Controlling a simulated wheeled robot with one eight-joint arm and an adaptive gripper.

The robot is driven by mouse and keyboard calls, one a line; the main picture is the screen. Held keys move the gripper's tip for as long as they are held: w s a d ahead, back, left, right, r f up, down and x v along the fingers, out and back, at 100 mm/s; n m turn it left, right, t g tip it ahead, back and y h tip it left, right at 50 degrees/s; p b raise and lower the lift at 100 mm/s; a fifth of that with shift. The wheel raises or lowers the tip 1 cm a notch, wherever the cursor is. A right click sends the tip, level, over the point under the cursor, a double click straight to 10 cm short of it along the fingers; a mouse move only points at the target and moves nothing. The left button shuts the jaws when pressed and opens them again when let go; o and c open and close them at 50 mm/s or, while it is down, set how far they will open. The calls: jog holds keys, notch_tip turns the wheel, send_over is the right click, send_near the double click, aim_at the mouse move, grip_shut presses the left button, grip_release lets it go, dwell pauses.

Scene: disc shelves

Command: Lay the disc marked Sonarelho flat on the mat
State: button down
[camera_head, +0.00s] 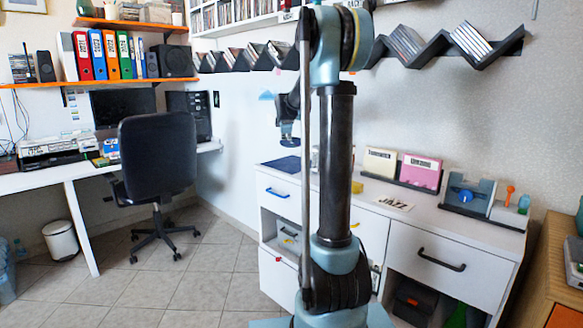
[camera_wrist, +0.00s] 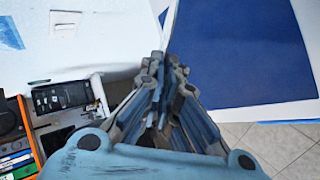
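The mat is a dark blue flat sheet (camera_head: 284,165) on the left end of the white cabinet top. It also fills the upper right of the wrist view (camera_wrist: 240,50), and its visible surface is bare. My gripper (camera_head: 289,142) hangs above the mat area in the head view, partly beside my own arm. In the wrist view my gripper's fingers (camera_wrist: 164,68) come together, and I see nothing between them. Two upright cases, one cream (camera_head: 380,161) and one pink (camera_head: 421,172), stand in a dark holder. Their labels are too small to read surely; I cannot identify Sonarelho.
A JAZZ card (camera_head: 396,202) lies on the cabinet top (camera_head: 365,210). A grey stand with a blue knob (camera_head: 466,196) is at the right. Zigzag wall shelves (camera_head: 500,52) hold several cases. An office chair (camera_head: 157,160) stands left. My arm hides part of the cabinet.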

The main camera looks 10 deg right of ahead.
jog(key=shift+f, duration=3.1)
jog(key=c, duration=2)
grip_release()
jog(key=shift+o, duration=0.2)
jog(key=shift+s+a, duration=0.1)
jog(key=d+v, duration=0.1)
jog(key=v, duration=0.7)
jog(key=shift+a, duration=0.45)
